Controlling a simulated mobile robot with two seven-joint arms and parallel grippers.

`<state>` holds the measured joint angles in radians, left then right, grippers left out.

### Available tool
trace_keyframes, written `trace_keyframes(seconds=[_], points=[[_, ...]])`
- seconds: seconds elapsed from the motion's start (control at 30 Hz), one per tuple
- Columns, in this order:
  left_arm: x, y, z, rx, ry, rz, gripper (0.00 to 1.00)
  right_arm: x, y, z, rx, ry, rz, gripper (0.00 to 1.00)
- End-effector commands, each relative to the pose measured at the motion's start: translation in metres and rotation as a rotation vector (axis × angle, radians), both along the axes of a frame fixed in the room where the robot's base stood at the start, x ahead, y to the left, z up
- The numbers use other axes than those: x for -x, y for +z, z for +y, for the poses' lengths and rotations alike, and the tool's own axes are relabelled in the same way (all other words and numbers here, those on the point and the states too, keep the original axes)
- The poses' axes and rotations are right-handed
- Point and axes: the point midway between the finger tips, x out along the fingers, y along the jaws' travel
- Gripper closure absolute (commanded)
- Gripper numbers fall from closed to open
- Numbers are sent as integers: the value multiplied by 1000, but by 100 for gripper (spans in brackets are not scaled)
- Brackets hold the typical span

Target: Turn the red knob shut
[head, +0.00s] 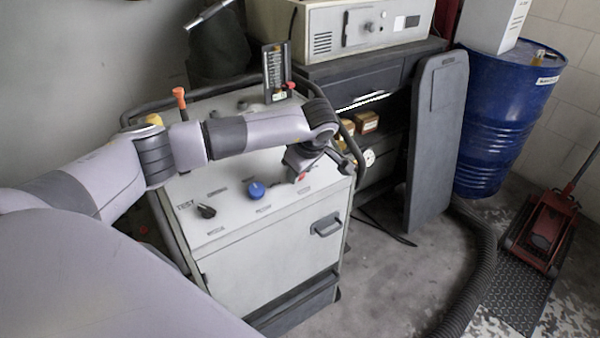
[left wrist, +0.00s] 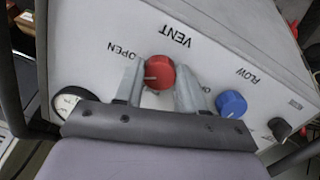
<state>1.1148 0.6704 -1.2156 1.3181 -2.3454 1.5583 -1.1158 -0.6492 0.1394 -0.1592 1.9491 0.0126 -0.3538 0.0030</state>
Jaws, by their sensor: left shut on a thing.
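The red knob (left wrist: 159,72) sits on the white panel of a cart, beside the words VENT and OPEN, in the left wrist view. My left gripper (left wrist: 160,84) has one finger on each side of the knob and is shut on it. A pale pointer mark on the knob faces left and slightly down in that view. A second label right of the knob is mostly hidden by a finger. In the head view my left gripper (head: 303,165) reaches down to the panel's right part and largely hides the red knob (head: 303,177). My right gripper is not in view.
A blue knob (head: 256,190) marked FLOW and a black knob (head: 206,211) marked TEST share the panel. A round gauge (left wrist: 68,102) is left of the gripper in the wrist view. A grey board (head: 437,140) and a blue drum (head: 500,115) stand right of the cart.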

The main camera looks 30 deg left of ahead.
Motion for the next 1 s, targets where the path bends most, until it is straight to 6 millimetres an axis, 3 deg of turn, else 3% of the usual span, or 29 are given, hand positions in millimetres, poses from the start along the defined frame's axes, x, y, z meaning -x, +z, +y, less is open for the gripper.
trace_keyframes(seconds=[0.8,1.0], points=[[-2,-3,0,139,677,-344,91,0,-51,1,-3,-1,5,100],[-2,-2,0,168,813,-414,91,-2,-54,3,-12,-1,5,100]])
